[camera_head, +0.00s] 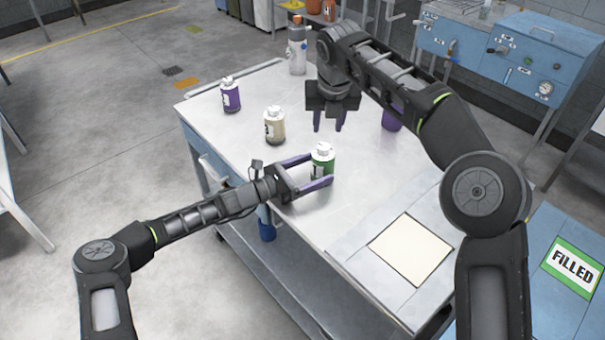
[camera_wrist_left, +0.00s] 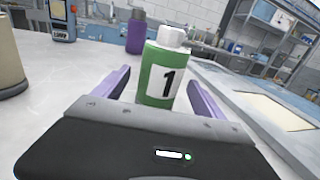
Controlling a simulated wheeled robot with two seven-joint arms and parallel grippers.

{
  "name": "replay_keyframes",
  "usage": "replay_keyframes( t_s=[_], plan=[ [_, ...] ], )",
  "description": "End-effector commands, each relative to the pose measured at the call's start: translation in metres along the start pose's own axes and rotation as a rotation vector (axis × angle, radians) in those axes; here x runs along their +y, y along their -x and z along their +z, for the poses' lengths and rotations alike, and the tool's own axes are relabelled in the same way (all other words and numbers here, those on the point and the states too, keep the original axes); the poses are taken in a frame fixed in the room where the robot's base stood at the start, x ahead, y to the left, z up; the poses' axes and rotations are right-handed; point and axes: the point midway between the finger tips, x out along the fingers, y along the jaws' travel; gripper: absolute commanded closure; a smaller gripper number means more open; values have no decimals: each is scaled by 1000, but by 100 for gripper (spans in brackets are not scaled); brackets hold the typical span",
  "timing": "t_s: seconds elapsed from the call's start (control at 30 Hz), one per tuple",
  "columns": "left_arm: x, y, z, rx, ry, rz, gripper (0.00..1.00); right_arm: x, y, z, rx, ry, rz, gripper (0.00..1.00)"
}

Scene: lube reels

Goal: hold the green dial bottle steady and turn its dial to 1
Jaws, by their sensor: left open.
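The green dial bottle (camera_head: 321,166) stands upright on the metal table, with a white cap or dial (camera_head: 323,149) on top. In the left wrist view the green bottle (camera_wrist_left: 162,72) shows a white label with a black "1". My left gripper (camera_head: 311,171) is open, with its purple fingers on either side of the bottle; gaps show beside it in the left wrist view (camera_wrist_left: 158,92). My right gripper (camera_head: 328,123) hangs above the table, behind the bottle in the head view, its two purple fingers pointing down and apart, with nothing between them. The dial's setting is too small to read.
A beige bottle (camera_head: 275,125) and a purple bottle (camera_head: 231,95) stand to the left on the table (camera_head: 250,90). A grey bottle with an orange top (camera_head: 297,50) stands at the back. Another purple container (camera_head: 392,118) is partly hidden by my right arm. A cream square (camera_head: 411,249) lies front right.

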Motion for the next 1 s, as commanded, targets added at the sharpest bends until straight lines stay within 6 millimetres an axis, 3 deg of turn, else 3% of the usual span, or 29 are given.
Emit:
replay_keyframes(
  t_s=[0.37, 1.0],
  plan=[
    [0, -6, 0, 1, -1, 1, 19, 0, 0, 0, 0, 0, 0, 64],
    [0, -6, 0, 1, 0, 0, 72, 0, 0, 0, 0, 0, 0, 64]
  ],
)
